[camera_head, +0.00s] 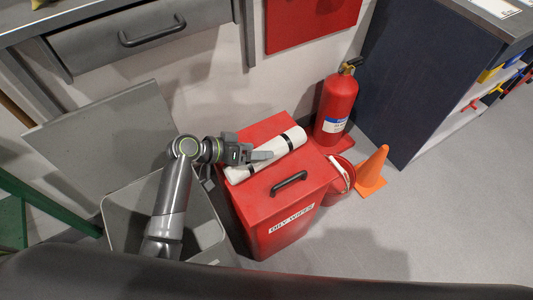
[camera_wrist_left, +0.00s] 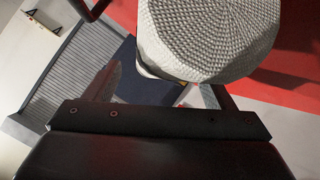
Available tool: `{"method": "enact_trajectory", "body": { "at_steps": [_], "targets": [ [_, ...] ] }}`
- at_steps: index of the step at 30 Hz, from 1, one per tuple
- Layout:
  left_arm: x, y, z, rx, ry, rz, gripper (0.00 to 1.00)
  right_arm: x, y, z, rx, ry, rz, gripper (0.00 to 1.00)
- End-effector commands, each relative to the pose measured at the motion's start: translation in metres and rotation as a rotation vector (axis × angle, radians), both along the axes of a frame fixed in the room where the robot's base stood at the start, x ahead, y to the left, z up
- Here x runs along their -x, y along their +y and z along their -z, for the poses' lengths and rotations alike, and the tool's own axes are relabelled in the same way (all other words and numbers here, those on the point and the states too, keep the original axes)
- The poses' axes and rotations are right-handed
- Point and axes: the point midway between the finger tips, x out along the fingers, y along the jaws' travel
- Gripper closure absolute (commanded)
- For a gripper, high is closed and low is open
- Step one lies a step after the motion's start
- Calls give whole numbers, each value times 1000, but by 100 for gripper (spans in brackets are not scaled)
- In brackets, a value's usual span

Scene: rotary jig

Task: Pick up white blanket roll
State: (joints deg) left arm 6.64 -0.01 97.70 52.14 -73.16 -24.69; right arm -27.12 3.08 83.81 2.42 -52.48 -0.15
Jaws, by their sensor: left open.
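The white blanket roll (camera_head: 285,147) with dark bands lies on top of a red bin labelled "OILY WIPES" (camera_head: 286,208), behind its black handle. My left gripper (camera_head: 266,156) is open at the roll's left part. In the left wrist view the roll's textured white end (camera_wrist_left: 205,35) fills the top middle, in front of my left gripper's fingers (camera_wrist_left: 160,90). The fingers stand apart, and the roll end covers part of the space beyond them. I cannot tell whether they touch the roll. The right gripper is not in view.
A red fire extinguisher (camera_head: 335,105) stands behind the bin at the right. A red bucket (camera_head: 341,175) and an orange cone (camera_head: 371,170) stand right of the bin. A grey open bin (camera_head: 112,208) is at left. The floor at right is clear.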

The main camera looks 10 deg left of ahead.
Motion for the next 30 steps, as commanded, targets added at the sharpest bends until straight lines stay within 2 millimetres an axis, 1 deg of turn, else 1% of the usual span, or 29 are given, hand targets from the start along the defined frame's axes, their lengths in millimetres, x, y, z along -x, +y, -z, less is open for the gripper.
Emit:
{"method": "enact_trajectory", "body": {
  "at_steps": [1, 3, 11, 14, 26, 30],
  "targets": [
    [-2, -6, 4, 3, 1, 0, 23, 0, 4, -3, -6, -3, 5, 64],
    [-5, -10, 7, 1, 1, 0, 23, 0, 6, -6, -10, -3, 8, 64],
    [-6, -12, 8, -1, -1, 0, 23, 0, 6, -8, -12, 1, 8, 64],
    [-6, -12, 8, -1, 0, -1, 35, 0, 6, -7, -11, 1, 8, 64],
    [-6, -12, 8, -1, 0, -1, 87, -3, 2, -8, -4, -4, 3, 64],
    [-6, -12, 7, 2, -3, 0, 87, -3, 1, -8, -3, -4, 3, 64]
  ]
}}
